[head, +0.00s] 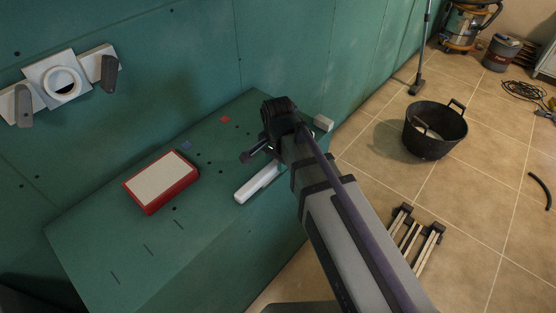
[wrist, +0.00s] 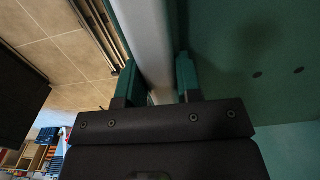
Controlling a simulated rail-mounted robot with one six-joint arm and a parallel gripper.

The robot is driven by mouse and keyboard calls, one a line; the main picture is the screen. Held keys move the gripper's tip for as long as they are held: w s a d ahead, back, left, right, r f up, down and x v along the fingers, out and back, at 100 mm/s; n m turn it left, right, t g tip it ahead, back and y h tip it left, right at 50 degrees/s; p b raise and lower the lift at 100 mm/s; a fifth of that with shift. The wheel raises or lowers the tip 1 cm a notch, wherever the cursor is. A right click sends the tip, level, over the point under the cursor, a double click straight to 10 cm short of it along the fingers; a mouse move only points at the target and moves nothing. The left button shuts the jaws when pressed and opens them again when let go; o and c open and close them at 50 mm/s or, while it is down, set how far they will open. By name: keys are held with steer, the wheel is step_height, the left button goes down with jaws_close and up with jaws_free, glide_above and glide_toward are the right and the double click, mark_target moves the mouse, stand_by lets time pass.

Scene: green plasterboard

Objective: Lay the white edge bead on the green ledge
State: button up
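The white edge bead (head: 257,183) shows in the head view as a pale bar near the front of the green ledge (head: 120,240), partly hidden by my arm. A pale end piece (head: 324,123) beyond the arm lines up with it and may be its far end. My gripper (head: 258,152) is over the right part of the ledge. In the wrist view the bead (wrist: 153,45) runs between the two green-padded fingers (wrist: 158,75), which appear to touch both its sides. I cannot tell whether the bead rests on the ledge or is slightly above it.
A red-rimmed box (head: 160,182) with a pale top stands on the ledge left of the bead. Small red (head: 225,119) and blue (head: 187,145) squares lie behind it. A white fixture (head: 62,85) is on the wall. A black bucket (head: 435,130) stands on the tiled floor.

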steer(key=o, duration=0.5)
step_height(320, 180, up, 11)
steer(key=p, duration=1.1)
steer(key=shift+f, duration=0.1)
